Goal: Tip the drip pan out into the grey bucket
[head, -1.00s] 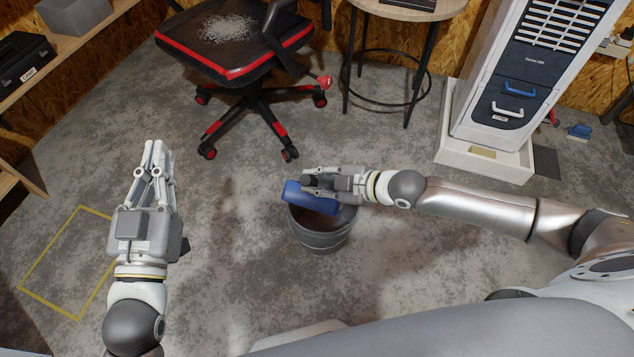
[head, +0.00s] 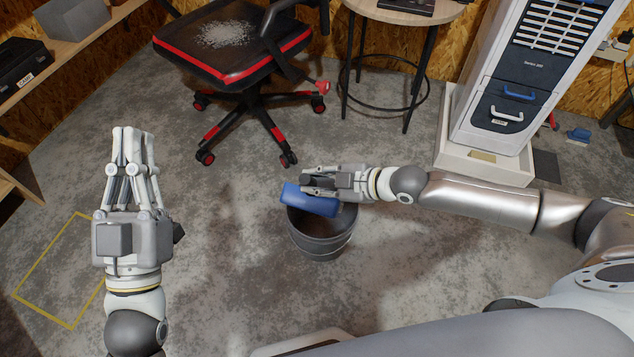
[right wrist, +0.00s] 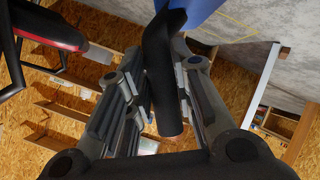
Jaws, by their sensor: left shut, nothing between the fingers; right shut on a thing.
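The blue drip pan (head: 308,200) is over the left part of the grey bucket's mouth, with its smooth blue side turned up and tilted. My right gripper (head: 306,182) is shut on its black handle. In the right wrist view the handle (right wrist: 163,75) lies between the fingers (right wrist: 165,100), with the blue pan (right wrist: 200,10) at the top edge. The grey bucket (head: 322,244) stands upright on the floor; its visible inside is dark, and I cannot tell what is in it. My left gripper (head: 134,134) is shut and empty, well left of the bucket.
A black and red chair (head: 235,45) with white grains on its seat stands behind the bucket. A round stool (head: 405,12) is right of it. A white cabinet (head: 515,85) stands in a pale tray (head: 485,170). A yellow outline (head: 45,265) marks the floor at left.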

